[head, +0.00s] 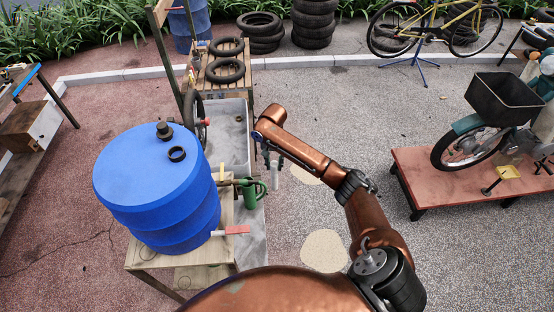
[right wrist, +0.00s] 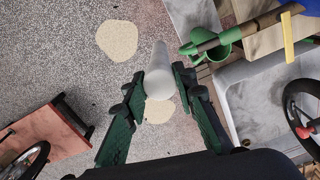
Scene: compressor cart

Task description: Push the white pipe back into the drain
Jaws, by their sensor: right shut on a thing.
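The white pipe (right wrist: 158,66) is a short pale cylinder. In the right wrist view it stands out from between the two dark green fingers of my right gripper (right wrist: 160,92), which are shut on it. In the head view my right gripper (head: 270,154) points down, just right of the grey trough (head: 258,215). The pipe is over the gravel ground in the right wrist view, apart from the trough. I cannot make out the drain in either view. My left gripper is not in view.
A blue barrel (head: 157,190) stands on a wooden stand left of the trough. A green watering can (head: 250,196) sits by its spout, close to my gripper. A red platform (head: 420,170) stands right; gravel between is clear.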

